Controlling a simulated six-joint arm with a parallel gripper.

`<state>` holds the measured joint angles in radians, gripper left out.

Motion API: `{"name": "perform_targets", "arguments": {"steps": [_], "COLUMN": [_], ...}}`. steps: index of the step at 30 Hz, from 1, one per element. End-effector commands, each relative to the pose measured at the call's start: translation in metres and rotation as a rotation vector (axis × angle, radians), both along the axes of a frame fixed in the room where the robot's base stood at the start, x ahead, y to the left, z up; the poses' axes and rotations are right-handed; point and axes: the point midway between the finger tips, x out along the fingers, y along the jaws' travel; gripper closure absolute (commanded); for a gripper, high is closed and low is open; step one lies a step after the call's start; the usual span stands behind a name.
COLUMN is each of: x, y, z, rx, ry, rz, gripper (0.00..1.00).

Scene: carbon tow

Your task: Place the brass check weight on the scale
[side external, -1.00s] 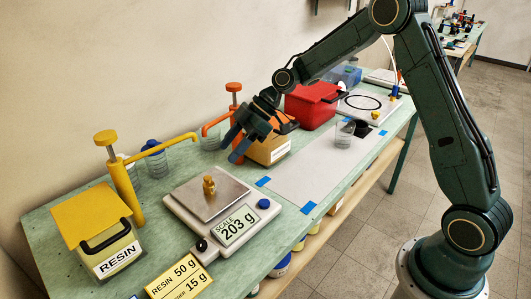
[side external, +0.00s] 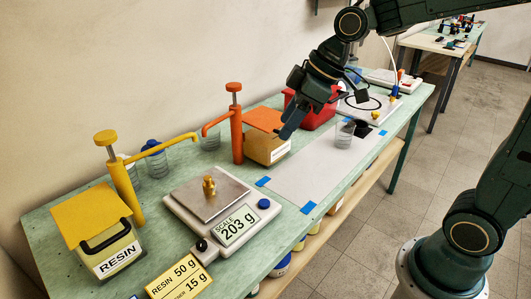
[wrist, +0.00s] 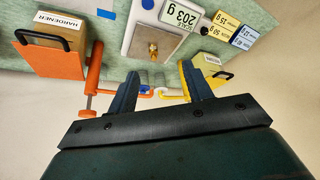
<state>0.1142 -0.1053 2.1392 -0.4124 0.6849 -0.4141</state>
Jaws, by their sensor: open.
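The brass check weight (side external: 209,186) stands upright on the steel pan of the scale (side external: 183,209). The scale's display reads 203 g. In the wrist view the weight (wrist: 153,50) sits on the pan of the scale (wrist: 133,30), apart from my fingers. My gripper (side external: 286,131) is open and empty, raised above the bench near the hardener box, to the right of and behind the scale. In the wrist view my gripper (wrist: 160,85) shows two blue fingers spread apart with nothing between them.
The yellow resin pump (side external: 125,190) and the orange hardener pump (side external: 236,135) stand behind the scale. The hardener box (side external: 266,148) and red box (side external: 312,112) are near my gripper.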

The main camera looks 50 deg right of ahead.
Motion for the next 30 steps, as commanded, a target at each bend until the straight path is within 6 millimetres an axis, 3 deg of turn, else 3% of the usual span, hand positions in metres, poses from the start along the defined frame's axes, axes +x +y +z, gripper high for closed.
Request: {"name": "perform_targets", "arguments": {"steps": [7, 18, 24, 30], "x": [-0.057, -0.14, -0.169, -0.179], "y": [-0.011, -0.033, -0.043, -0.046], "z": [0.015, 0.014, 0.008, 0.005], "rx": [-0.024, -0.013, 0.004, 0.012], "ry": [0.004, 0.001, 0.0, 0.0], "rz": [-0.184, -0.475, -0.588, -0.629], "gripper": [0.5, 0.5, 0.5, 0.5]}}
